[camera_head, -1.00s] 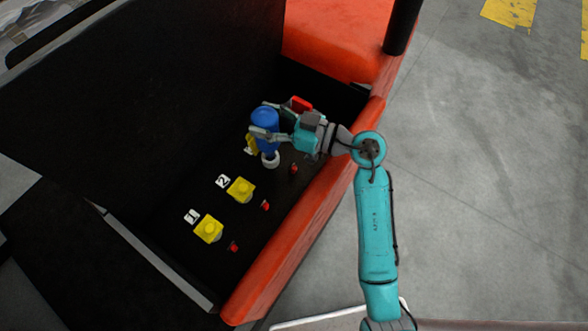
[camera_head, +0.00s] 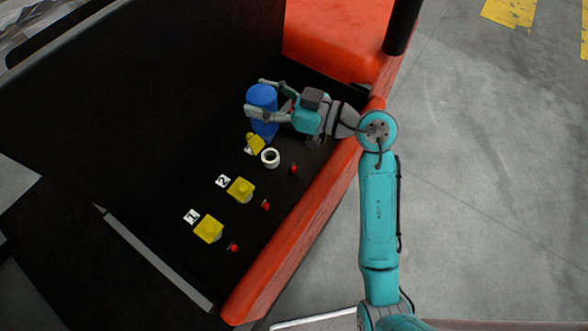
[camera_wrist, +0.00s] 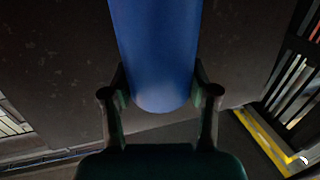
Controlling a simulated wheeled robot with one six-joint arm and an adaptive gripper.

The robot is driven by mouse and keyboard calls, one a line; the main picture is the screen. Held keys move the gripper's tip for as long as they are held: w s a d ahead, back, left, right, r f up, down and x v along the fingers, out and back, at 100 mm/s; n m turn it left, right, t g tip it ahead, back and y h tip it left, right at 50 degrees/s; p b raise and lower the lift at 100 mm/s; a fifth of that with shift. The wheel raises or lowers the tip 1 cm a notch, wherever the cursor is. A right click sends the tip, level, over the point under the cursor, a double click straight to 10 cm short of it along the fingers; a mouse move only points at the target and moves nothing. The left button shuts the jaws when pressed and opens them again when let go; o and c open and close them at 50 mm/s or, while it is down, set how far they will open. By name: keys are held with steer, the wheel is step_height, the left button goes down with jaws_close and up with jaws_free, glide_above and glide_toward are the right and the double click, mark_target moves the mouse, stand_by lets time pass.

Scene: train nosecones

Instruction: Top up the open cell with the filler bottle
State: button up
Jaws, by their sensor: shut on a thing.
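My gripper (camera_head: 258,100) is shut on the blue filler bottle (camera_head: 264,128). The bottle also shows between the two fingers (camera_wrist: 160,98) in the wrist view, where its blue body (camera_wrist: 155,45) fills the upper middle. In the head view the bottle is behind and above the open cell, a white ring (camera_head: 270,158) with a dark middle. The bottle's lower end is apart from the ring in the picture; its exact height is hard to tell. A yellow cap (camera_head: 255,144) lies beside the ring, partly over a white label.
Two yellow caps, by label 2 (camera_head: 241,190) and label 1 (camera_head: 208,229), stand on the dark deck. Small red parts (camera_head: 266,205) line the front. An orange rim (camera_head: 305,227) borders the deck at right, and a tall black panel (camera_head: 140,90) rises behind.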

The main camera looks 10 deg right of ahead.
steer(key=shift+r, duration=3.1)
